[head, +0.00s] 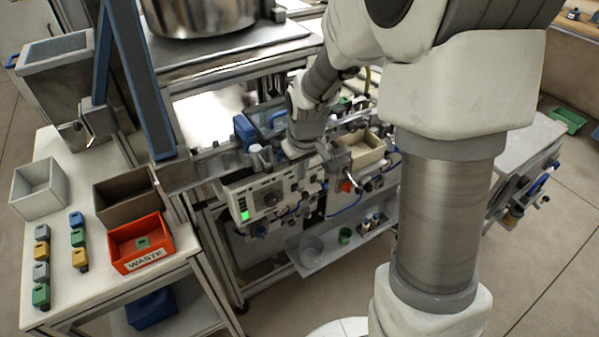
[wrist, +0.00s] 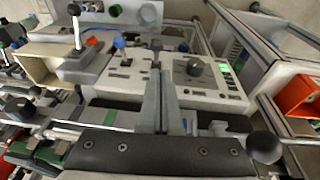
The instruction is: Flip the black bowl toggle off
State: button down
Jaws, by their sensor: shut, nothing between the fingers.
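A pale control panel (head: 262,190) stands below my wrist in the head view. I cannot tell whether the tips touch the dark piece. In the head view the fingertips are hard to make out.
A beige bin (head: 362,150) is right of my wrist. The red waste bin (head: 140,243) is on the left table. A large steel bowl (head: 200,15) stands behind.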

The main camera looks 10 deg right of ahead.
aim_at(304, 192)
jog(key=shift+s+d+f, duration=0.1)
jog(key=shift+d+f, duration=0.15)
jog(key=shift+f, duration=0.85)
jog(key=shift+s+d+f, duration=0.1)
jog(key=shift+d+f, duration=0.1)
jog(key=shift+f, duration=0.85)
jog(key=shift+w+f+b, duration=0.1)
jog(key=shift+f+b, duration=0.05)
jog(key=shift+b, duration=0.15)
jog(key=shift+s+t, duration=0.2)
jog(key=shift+t, duration=0.1)
